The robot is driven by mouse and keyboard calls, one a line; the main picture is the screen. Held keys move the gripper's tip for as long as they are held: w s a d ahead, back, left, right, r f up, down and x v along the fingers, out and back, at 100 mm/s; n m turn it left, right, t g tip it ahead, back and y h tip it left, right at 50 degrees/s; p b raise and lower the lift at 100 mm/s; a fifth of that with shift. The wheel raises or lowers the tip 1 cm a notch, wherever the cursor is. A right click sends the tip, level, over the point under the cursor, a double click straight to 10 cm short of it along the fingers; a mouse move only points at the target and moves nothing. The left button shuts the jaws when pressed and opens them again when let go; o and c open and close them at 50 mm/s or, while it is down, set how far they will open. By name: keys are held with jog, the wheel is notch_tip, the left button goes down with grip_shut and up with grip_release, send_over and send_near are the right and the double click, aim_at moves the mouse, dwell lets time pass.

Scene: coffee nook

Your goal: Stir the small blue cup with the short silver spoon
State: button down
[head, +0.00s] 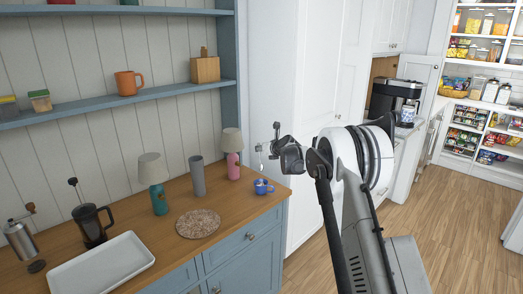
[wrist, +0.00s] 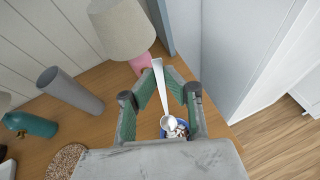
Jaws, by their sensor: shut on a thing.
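The small blue cup (head: 261,189) stands upright near the right end of the wooden counter. In the wrist view the blue cup (wrist: 184,126) shows below the spoon, with white and brown contents. My gripper (head: 269,146) is above the cup, shut on the short silver spoon (head: 261,161), which hangs down. In the wrist view my gripper (wrist: 164,80) has the spoon (wrist: 163,92) between its green fingers. The spoon's bowl overlaps the cup's opening there, but the head view shows it seemingly a little above the rim. Part of the cup is hidden by my gripper in the wrist view.
A pink-based lamp (head: 232,150), a grey cylinder (head: 197,176) and a teal-based lamp (head: 158,190) stand left of the cup. A round speckled mat (head: 198,223) lies in front of them. A white tray (head: 99,268) is farther left. A white cabinet wall (head: 300,200) rises behind the right end.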

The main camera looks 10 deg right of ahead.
aim_at(261, 168)
jog(key=f, duration=0.1)
jog(key=w+f, duration=0.1)
jog(key=f, duration=0.1)
jog(key=w+f+b, duration=0.1)
jog(key=f, duration=0.1)
jog(key=shift+w, duration=0.1)
jog(key=shift+s+f+b, duration=0.4)
jog(key=shift+f+b, duration=0.4)
jog(key=shift+f, duration=0.1)
jog(key=shift+s+f+b, duration=0.4)
jog(key=shift+f+b, duration=0.35)
jog(key=shift+f, duration=0.1)
jog(key=shift+s+f+b, duration=0.4)
jog(key=shift+f+b, duration=0.4)
jog(key=shift+f, duration=0.1)
jog(key=shift+w+d, duration=0.1)
jog(key=shift+d, duration=0.05)
